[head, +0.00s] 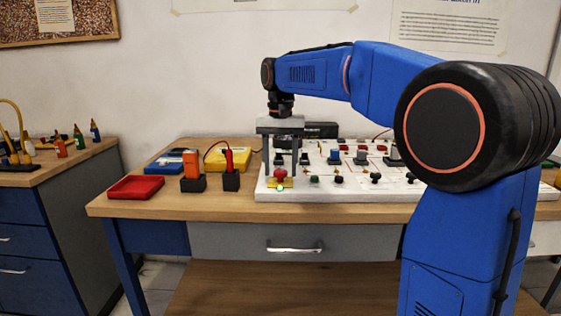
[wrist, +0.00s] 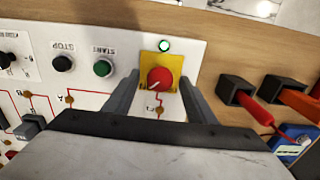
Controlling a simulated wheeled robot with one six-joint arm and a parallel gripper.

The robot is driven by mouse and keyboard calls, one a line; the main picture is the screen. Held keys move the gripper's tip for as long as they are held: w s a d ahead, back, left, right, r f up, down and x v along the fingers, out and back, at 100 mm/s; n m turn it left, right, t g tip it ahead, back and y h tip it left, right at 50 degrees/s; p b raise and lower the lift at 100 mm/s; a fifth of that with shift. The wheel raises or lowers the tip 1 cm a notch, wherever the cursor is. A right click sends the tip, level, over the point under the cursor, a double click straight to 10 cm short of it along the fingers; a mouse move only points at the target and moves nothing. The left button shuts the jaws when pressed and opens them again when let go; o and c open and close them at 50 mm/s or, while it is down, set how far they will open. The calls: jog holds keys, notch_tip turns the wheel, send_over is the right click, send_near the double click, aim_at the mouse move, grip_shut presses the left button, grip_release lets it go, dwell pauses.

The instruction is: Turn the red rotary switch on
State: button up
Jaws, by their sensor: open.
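The red rotary switch (head: 280,173) is on a yellow plate (head: 287,184) at the front left of the white panel (head: 330,190). In the wrist view the red knob (wrist: 160,78) shows a small pale mark towards its lower left. My gripper (head: 284,170) points down over the switch, open and empty. In the wrist view its fingers (wrist: 160,92) stand on either side of the knob, apparently with gaps; their contact cannot be told.
Green (wrist: 102,68) and black (wrist: 63,63) push buttons sit beside the switch. A red probe (head: 229,165) and an orange tool (head: 191,164) stand in black holders to the left. A red tray (head: 136,188) lies farther left. The table's front edge is close to the panel.

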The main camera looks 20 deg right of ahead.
aim_at(281, 171)
notch_tip(281, 171, up, 17)
jog(key=shift+r, duration=0.2)
dwell(0.4)
jog(key=shift+s, duration=0.1)
